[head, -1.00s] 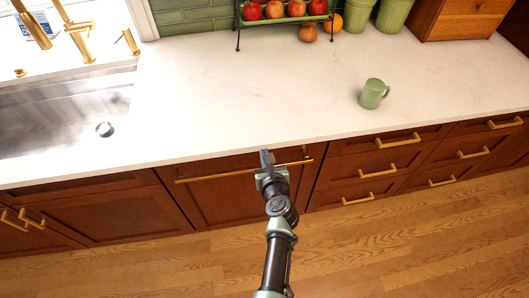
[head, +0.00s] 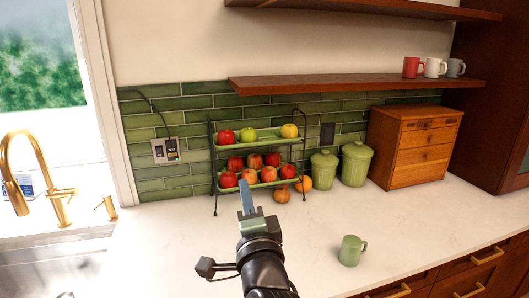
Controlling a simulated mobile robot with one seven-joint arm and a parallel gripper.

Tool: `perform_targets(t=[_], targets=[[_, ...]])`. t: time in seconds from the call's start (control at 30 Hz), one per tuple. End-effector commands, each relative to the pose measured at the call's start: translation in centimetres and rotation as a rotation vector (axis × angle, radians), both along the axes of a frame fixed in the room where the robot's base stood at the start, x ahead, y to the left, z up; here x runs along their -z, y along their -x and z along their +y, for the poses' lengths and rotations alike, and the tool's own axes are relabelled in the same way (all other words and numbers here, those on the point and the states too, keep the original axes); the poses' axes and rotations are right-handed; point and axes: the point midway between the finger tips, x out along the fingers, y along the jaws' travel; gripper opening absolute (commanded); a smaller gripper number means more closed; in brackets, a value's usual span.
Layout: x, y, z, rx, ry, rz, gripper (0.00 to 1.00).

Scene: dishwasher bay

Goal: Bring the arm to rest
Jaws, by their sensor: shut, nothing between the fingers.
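My gripper (head: 247,198) is in the lower middle of the head view, raised in front of the counter with its fingers pointing up and away. Its fingers are together with nothing between them. My arm runs down out of the bottom of the picture. In this view the gripper overlaps the lower left part of the fruit rack, but it looks nearer to me than the rack. I see no contact with anything.
A green mug (head: 350,250) stands on the white counter (head: 195,262) to the right of my gripper. Behind are a fruit rack (head: 214,170), green canisters (head: 355,165) and a wooden drawer box (head: 420,145). A gold faucet (head: 20,190) is at left. Shelves (head: 330,84) hang above.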

Motion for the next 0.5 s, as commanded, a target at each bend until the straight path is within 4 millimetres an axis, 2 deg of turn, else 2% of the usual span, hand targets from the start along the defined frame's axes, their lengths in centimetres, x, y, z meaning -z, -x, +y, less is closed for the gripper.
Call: perform_targets(t=[0.03,0.1,0.17,0.2,0.3,0.4,0.5], targets=[[-4.2,1.4,-0.3,0.041,0.136,-0.099,0.00],[-9.1,3.6,-0.6,0.116,0.329,-0.218,0.00],[-13.1,5.9,-0.9,0.196,0.488,-0.315,0.00],[-15.7,7.6,-1.2,0.258,0.593,-0.377,0.00],[-21.3,12.4,-1.9,0.426,0.828,-0.508,0.00],[-25.3,17.0,-2.6,0.595,1.013,-0.598,0.00],[-27.8,20.6,-3.1,0.731,1.140,-0.648,0.00]])
